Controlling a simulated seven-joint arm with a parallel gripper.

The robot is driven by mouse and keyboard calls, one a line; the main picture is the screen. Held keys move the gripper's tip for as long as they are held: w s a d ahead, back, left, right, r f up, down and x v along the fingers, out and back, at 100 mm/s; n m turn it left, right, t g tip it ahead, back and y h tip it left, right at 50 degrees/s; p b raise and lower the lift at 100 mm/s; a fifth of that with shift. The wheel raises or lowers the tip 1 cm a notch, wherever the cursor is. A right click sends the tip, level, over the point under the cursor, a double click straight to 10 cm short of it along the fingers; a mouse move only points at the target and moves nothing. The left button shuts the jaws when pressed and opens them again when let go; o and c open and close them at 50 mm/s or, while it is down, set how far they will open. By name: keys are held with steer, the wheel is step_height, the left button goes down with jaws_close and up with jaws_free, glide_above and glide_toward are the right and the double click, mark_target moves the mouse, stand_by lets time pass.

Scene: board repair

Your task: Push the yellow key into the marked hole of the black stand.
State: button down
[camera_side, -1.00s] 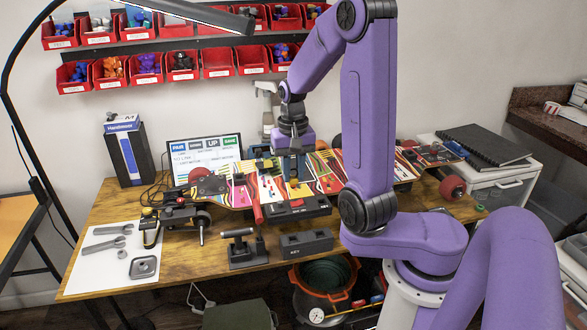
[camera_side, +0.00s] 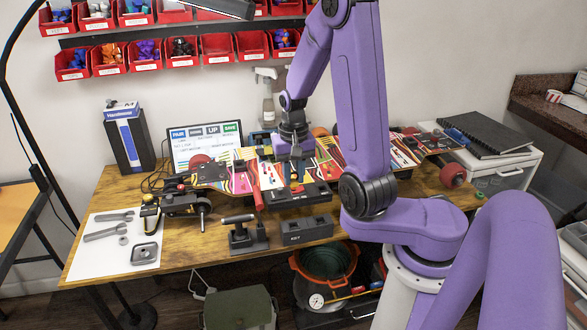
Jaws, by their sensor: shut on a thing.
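My gripper (camera_side: 296,178) points down over the bright board at the middle of the bench. It is shut on the yellow key, which is very small here and mostly hidden between the fingers. A long black stand (camera_side: 312,194) lies just in front of and below the fingertips. I cannot make out its marked hole, nor whether the key touches the stand. A second dark block (camera_side: 306,231) with a "KEY" label and openings on top sits nearer the bench's front edge.
A white sheet with wrenches (camera_side: 112,250) lies at the left. A monitor (camera_side: 206,140) and spray bottle (camera_side: 268,108) stand behind. Bare wood (camera_side: 190,255) shows at front left.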

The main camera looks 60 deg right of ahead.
steer(key=shift+f, duration=5.4)
steer(key=shift+f, duration=1.65)
steer(key=c, duration=0.6)
jaws_free()
steer(key=shift+o, duration=0.2)
